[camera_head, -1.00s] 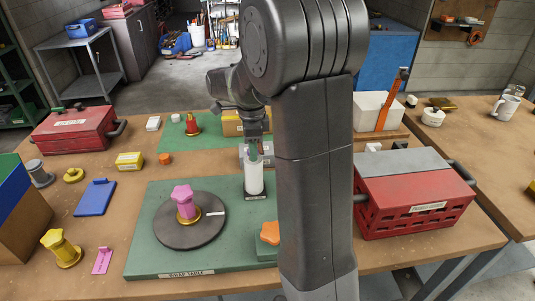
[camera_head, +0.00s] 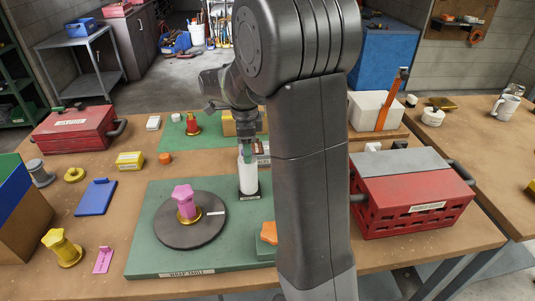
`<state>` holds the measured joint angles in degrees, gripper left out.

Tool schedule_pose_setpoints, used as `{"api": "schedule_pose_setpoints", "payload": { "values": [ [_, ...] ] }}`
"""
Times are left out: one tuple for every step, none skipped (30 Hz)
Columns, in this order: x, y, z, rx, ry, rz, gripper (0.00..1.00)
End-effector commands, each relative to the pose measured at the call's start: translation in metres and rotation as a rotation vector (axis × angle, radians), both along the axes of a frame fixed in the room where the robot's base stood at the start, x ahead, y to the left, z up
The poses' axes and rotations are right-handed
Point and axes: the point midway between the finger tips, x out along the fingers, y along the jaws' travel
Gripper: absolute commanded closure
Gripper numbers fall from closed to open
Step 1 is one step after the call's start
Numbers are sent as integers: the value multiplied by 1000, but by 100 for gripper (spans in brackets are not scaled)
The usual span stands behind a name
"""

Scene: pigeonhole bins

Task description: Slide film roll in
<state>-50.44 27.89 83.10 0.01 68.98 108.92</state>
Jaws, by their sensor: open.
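The film roll (camera_head: 248,178) is a white upright cylinder on a small dark labelled base (camera_head: 250,196). It stands on the green board marked "wrap table" (camera_head: 150,240), behind and right of the round dark turntable (camera_head: 205,232). A pink knobbed piece (camera_head: 186,205) stands on the turntable. My gripper (camera_head: 246,158) points down at the top of the roll. It is open, with its greenish fingertips at the roll's upper end. I cannot tell whether the fingers touch it.
My own arm hides the board's right part. An orange piece (camera_head: 269,232) sits at the board's right edge. A red crate (camera_head: 410,205) stands on the right, a red toolbox (camera_head: 75,130) at the back left. Yellow and blue pieces lie on the left.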

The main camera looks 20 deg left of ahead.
Motion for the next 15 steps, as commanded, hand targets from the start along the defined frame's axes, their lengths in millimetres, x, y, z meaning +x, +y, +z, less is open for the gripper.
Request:
{"api": "schedule_pose_setpoints", "payload": {
  "values": [
    [0, 0, 5, 0, 0, 0, 53],
    [0, 0, 8, 0, 0, 0, 53],
    [0, 0, 12, 0, 0, 0, 53],
    [0, 0, 16, 0, 0, 0, 53],
    [0, 0, 20, 1, -1, 0, 53],
    [0, 0, 25, 1, -1, 0, 53],
    [0, 0, 29, 1, -1, 0, 53],
    [0, 0, 33, 1, -1, 0, 53],
    [0, 0, 37, 1, -1, 0, 53],
    [0, 0, 41, 1, -1, 0, 53],
    [0, 0, 44, 1, -1, 0, 53],
    [0, 0, 49, 0, 0, 0, 53],
    [0, 0, 53, 0, 0, 0, 53],
    [0, 0, 56, 0, 0, 0, 53],
    [0, 0, 59, 0, 0, 0, 53]
  ]
}}
